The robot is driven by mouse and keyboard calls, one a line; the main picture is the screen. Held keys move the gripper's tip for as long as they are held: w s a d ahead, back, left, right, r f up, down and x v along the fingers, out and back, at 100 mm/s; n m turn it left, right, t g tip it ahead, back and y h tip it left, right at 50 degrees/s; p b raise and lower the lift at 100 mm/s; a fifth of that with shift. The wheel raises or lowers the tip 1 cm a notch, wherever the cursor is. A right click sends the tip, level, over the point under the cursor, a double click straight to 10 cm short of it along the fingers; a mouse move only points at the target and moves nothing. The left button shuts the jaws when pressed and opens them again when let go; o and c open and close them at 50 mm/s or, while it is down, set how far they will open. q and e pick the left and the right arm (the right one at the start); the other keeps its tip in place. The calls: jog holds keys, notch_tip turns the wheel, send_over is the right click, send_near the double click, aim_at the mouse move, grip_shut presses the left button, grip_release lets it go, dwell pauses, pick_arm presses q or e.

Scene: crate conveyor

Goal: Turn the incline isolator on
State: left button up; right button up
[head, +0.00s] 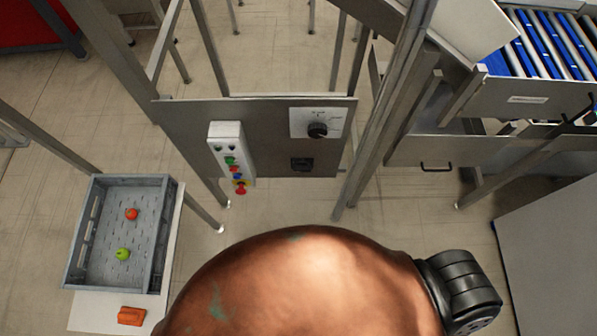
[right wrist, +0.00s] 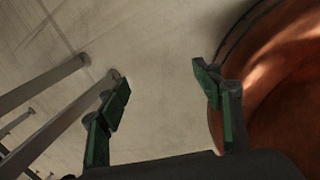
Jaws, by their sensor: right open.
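The likely isolator is a black rotary knob (head: 317,130) on a white plate (head: 302,117), at the right of a grey metal panel. The lettering around the knob is too small to read. A white control box (head: 231,152) with green, blue, yellow and red buttons hangs on the panel's left part. My right gripper (right wrist: 162,82) shows in the right wrist view, open and empty, above bare floor. It is not in the head view, so its distance from the knob cannot be told. My left gripper is not in view.
A grey crate (head: 168,235) with a red and a green fruit stands on a white table at the left, an orange block (head: 131,316) beside it. A roller conveyor (head: 540,45) is at the upper right. Metal posts (head: 385,110) flank the panel.

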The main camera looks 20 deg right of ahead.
jog(key=shift+o, duration=0.3)
jog(key=w+a+r+n+t+b, duration=0.1)
jog(key=w+a+r+n, duration=0.1)
jog(key=w, duration=0.4)
jog(key=w+a+r+n+t+h, duration=0.1)
jog(key=w+a+r+n+t, duration=0.1)
jog(key=w+r+n, duration=0.2)
notch_tip(320, 180, up, 2)
jog(key=shift+w+n+b, duration=0.35)
jog(key=shift+w+n, duration=0.05)
jog(key=shift+w, duration=0.6)
jog(key=n+t+h+b, duration=0.2)
jog(key=n+t+b, duration=0.2)
jog(key=n+t, duration=0.8)
send_near(302, 171)
jog(key=w+n, duration=0.1)
jog(key=w, duration=0.1)
jog(key=shift+g, duration=0.3)
jog(key=x, duration=0.6)
jog(key=shift+d+r+b, duration=0.15)
jog(key=shift+r+b, duration=0.1)
jog(key=shift+b, duration=0.05)
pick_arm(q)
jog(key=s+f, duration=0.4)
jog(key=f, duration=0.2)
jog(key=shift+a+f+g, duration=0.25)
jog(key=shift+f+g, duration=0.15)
pick_arm(e)
jog(key=shift+w+d, duration=0.2)
jog(key=shift+w, duration=0.45)
